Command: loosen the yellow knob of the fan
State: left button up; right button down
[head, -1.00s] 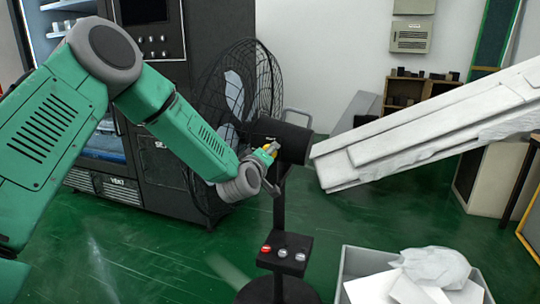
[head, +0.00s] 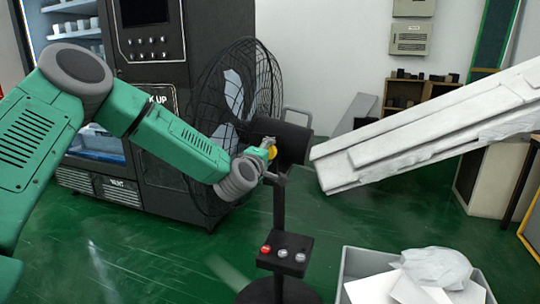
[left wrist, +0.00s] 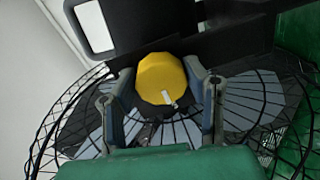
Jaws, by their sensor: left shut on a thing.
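The black fan (head: 235,110) stands in the middle of the head view, with its wire cage to the left and its dark motor housing (head: 290,142) to the right. The yellow knob (head: 272,152) is on the near side of the fan below the housing. In the left wrist view the yellow knob (left wrist: 161,78) sits between the two fingers of my left gripper (left wrist: 163,97). My left gripper (head: 268,148) is shut on the knob, one finger at each side. My right gripper is not in view.
A black base box with red and grey buttons (head: 285,254) is on the fan's pole. A grey bin (head: 353,268) with white sheets stands at the lower right. A white slab-like beam (head: 430,125) crosses the right side. A dark vending machine (head: 150,60) stands behind the fan.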

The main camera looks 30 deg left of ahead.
pick_arm(q)
jog(key=shift+a+f, duration=0.1)
jog(key=shift+a, duration=0.2)
jog(key=o, duration=1.1)
jog(key=shift+s+a, duration=0.1)
jog(key=shift+s, duration=0.05)
jog(key=shift+o, duration=0.2)
jog(key=shift+a, duration=0.1)
jog(key=shift+f, duration=0.1)
jog(key=v, duration=1.2)
